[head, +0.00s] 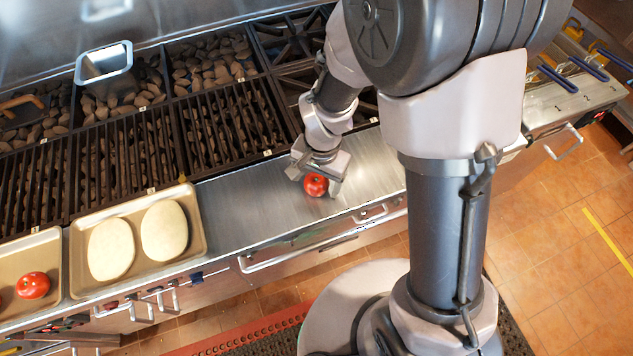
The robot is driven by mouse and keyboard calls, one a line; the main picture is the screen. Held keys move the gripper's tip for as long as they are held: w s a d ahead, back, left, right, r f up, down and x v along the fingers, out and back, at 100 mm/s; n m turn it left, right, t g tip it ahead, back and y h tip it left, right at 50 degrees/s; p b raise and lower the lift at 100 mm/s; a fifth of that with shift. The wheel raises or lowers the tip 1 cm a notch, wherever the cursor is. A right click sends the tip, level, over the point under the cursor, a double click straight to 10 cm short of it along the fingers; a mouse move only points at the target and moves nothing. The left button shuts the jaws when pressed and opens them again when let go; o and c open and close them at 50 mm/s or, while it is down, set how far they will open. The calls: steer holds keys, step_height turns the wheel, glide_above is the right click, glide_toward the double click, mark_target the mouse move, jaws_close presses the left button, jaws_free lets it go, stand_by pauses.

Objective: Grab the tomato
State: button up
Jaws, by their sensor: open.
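A red tomato (315,185) sits on the steel front ledge of the grill, to the right of the trays. My gripper (317,182) is open and lowered over it, with a finger showing on each side of the tomato. I cannot tell whether the fingers touch it. A second red tomato (33,285) lies on a tray (58,250) at the far left, well away from my gripper.
A tray (200,218) with two pale flat rounds of dough stands on the ledge left of my gripper. Behind are grill grates (130,160) and a metal pan (104,70). Blue-handled baskets (572,82) are at the upper right. The ledge (245,205) between tray and gripper is clear.

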steer(key=c, duration=1.5)
steer(key=shift+r, duration=0.1)
